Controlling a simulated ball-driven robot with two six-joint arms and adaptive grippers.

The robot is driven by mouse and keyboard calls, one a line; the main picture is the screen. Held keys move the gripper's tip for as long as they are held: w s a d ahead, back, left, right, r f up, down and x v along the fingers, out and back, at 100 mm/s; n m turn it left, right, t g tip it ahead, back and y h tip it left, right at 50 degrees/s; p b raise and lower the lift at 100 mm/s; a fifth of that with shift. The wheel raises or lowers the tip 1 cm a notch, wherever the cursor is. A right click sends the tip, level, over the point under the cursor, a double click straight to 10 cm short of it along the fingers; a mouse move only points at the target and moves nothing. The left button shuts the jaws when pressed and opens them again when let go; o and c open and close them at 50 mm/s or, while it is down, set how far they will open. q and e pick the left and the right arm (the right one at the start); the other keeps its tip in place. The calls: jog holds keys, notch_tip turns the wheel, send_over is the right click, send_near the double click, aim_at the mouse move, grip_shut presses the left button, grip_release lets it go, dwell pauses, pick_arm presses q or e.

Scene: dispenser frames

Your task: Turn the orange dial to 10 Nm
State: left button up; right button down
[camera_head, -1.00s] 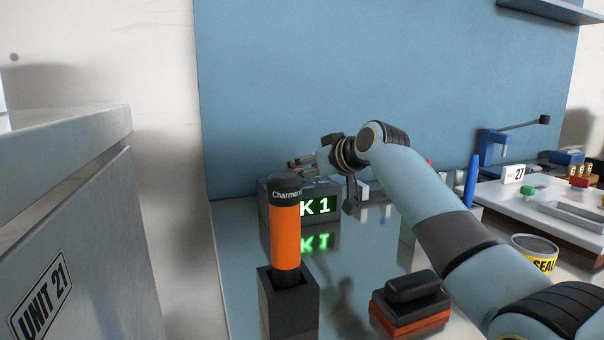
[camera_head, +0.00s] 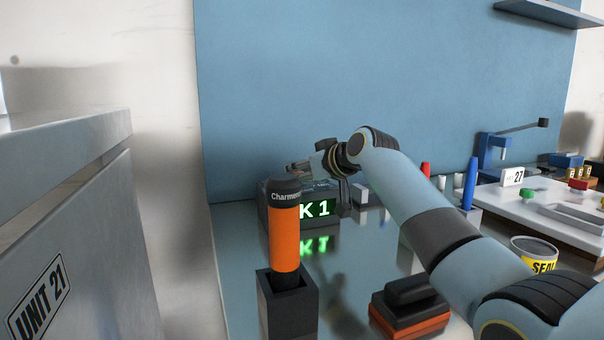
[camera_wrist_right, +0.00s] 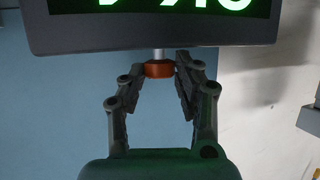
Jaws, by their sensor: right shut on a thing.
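Green digits (camera_wrist_right: 200,5) on that unit are cut off by the top of the right wrist view, so I cannot read the value. My right gripper (camera_wrist_right: 159,75) has its two fingertips against the sides of the dial, shut on it. My left gripper is not in view.
An orange-and-black cylinder (camera_head: 285,235) stands in a dark holder (camera_head: 288,305) in front. A black-and-orange block (camera_head: 408,310) lies right of it. A grey cabinet (camera_head: 75,230) borders the left.

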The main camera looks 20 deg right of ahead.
jog(key=n+y+b, duration=0.1)
jog(key=b, duration=0.1)
jog(key=n+g+y+b, duration=0.1)
jog(key=n+y+b, duration=0.1)
jog(key=b, duration=0.1)
jog(key=shift+w+d+f+n+g+y+b, duration=0.2)
jog(key=shift+d+f+n+g+y+b, duration=0.1)
jog(key=shift+d+f+g, duration=0.1)
jog(key=shift+r+n+g+y+b, duration=0.2)
jog(key=shift+n+g+y+b, duration=0.1)
jog(key=shift+n+y+b, duration=0.15)
jog(key=shift+r, duration=0.15)
jog(key=c, duration=0.9)
grip_release()
jog(key=shift+c, duration=0.2)
jog(key=v, duration=0.6)
jog(key=shift+d, duration=0.1)
jog(key=shift+s+d+r, duration=0.3)
jog(key=shift+s, duration=0.25)
